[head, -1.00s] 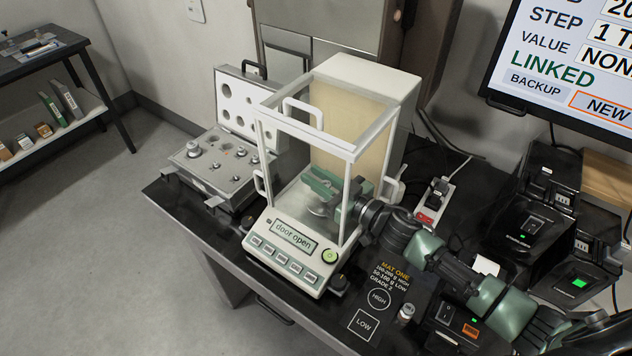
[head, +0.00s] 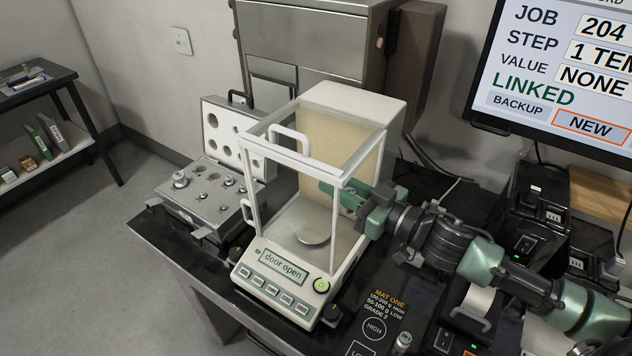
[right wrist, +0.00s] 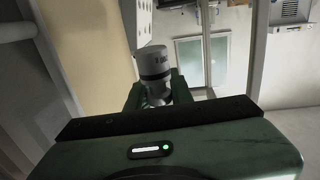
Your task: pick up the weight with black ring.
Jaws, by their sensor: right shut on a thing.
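A grey metal weight with a dark ring (right wrist: 154,62) shows in the right wrist view, its narrow neck end between the two green fingers. My right gripper (right wrist: 161,92) is shut on it. In the head view my right gripper (head: 338,194) reaches through the right side of the glass balance (head: 340,178), above and to the right of its round pan (head: 313,236). The pan looks bare. My left gripper is not in view.
An open weight case (head: 178,212) with several weights stands left of the balance. A small cylinder (head: 403,341) stands by the printed mat (head: 379,306) in front. Black boxes (head: 524,238) and a monitor (head: 560,75) are at the right. The balance frame closely surrounds my right gripper.

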